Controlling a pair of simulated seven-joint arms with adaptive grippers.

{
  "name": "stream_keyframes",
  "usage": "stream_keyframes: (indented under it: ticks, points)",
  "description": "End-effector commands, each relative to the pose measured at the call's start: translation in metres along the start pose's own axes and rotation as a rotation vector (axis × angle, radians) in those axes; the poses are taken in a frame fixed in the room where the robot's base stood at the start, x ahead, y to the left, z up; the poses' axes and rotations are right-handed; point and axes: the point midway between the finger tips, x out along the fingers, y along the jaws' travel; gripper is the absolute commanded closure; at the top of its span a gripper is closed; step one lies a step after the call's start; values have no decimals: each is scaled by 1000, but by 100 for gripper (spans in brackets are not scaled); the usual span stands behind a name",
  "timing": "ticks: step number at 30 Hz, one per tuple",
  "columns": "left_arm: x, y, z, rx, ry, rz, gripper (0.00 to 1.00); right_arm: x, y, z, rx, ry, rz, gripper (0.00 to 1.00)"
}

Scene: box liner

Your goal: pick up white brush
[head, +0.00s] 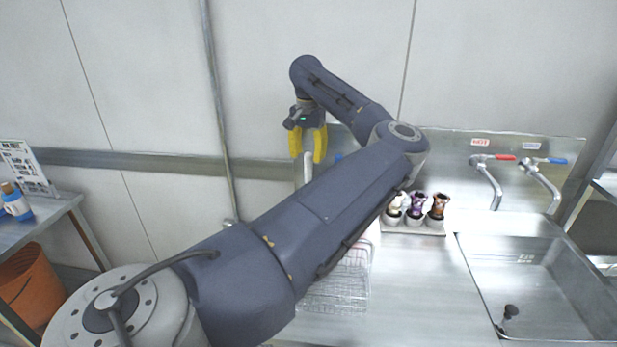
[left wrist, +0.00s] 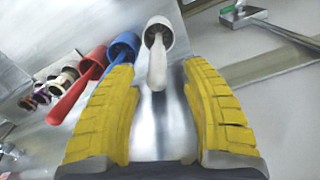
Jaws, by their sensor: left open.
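The white brush (left wrist: 158,62) stands handle-up in a white cup in the left wrist view. Its handle lies between the two yellow fingers of my left gripper (left wrist: 160,70) in that picture, and no contact is visible. In the head view my left gripper (head: 308,156) points down by the back wall, its fingers apart. A pale upright piece (head: 308,168), seemingly the white brush, shows just below and between the fingertips. The cup is hidden there behind my left arm.
A blue brush (left wrist: 112,62) and a red brush (left wrist: 75,92) stand in cups left of the white one. Several cups with dark and pale items (head: 416,212) sit further right along the wall. A wire basket (head: 345,285) and a sink (head: 540,285) are nearer.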

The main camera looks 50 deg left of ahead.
Motion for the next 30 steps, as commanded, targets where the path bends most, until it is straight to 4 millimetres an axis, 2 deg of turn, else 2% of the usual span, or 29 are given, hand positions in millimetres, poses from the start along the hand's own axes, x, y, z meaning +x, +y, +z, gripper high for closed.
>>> stream_keyframes:
  ticks: [12,24,30]
  points:
    - [45,3,1,1,-1,-1,53,0,0,1,0,-1,-1,56]
    - [51,3,0,2,-1,-1,53,0,-1,1,0,-2,-1,56]
    - [50,3,0,1,0,-1,76,0,-1,1,0,-2,-1,56]
